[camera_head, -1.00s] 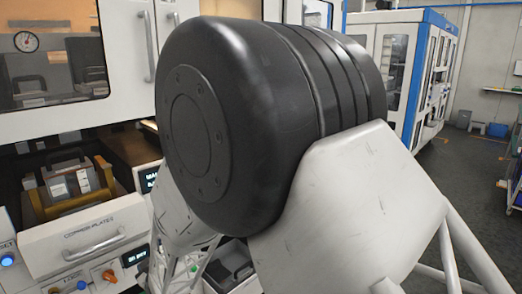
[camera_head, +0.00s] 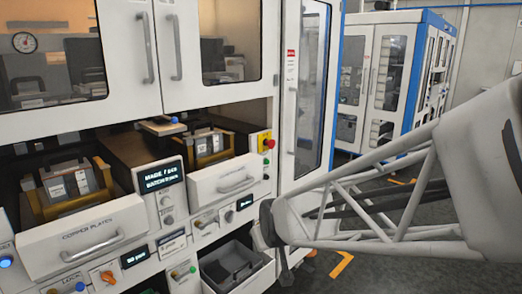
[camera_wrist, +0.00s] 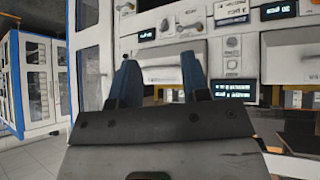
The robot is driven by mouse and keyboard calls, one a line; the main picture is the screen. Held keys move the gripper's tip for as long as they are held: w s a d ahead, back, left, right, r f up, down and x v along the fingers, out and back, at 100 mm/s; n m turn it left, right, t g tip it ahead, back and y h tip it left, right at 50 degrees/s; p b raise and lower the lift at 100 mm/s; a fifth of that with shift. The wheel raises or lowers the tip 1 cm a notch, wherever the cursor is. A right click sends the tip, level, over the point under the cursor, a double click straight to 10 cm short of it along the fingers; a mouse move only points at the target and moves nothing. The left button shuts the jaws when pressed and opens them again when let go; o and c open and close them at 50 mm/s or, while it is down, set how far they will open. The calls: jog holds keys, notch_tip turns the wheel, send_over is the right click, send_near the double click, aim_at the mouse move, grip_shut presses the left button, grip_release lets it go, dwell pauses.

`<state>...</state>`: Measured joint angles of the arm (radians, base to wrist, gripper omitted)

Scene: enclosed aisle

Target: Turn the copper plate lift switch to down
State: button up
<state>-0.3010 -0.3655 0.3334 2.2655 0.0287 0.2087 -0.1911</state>
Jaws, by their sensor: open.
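The copper plates drawer (camera_head: 80,238) is a white front with a bar handle at the lower left of the head view. Below it, an orange rotary knob (camera_head: 103,273) sits on the white panel beside a small display. Its small label and pointing direction are too small to read, so I cannot confirm it is the lift switch. In the wrist view my gripper (camera_wrist: 160,82) is open and empty, with two blue fingers apart, in front of the panel and touching nothing that I can see. In the head view my arm reaches in from the right, well right of the orange knob.
A second white drawer (camera_head: 223,182) is right of a lit display (camera_head: 163,178). A grey bin (camera_head: 233,268) stands low on the machine. A red button on a yellow box (camera_head: 266,143) is at its right edge. A blue-edged cabinet (camera_head: 375,80) stands behind.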

jog(key=s+d+r+m+g+h, duration=0.1)
jog(key=s+d+r+m+g, duration=0.1)
jog(key=s+d, duration=0.6)
jog(key=s+d+r+m+g+h, duration=0.1)
jog(key=s+d+r+m+g, duration=0.1)
jog(key=s+d, duration=0.7)
jog(key=s+m+g, duration=0.1)
jog(key=s, duration=0.5)
jog(key=shift+s+m, duration=0.15)
jog(key=shift+m, duration=0.15)
jog(key=shift+r+h, duration=0.1)
jog(key=shift+h, duration=0.2)
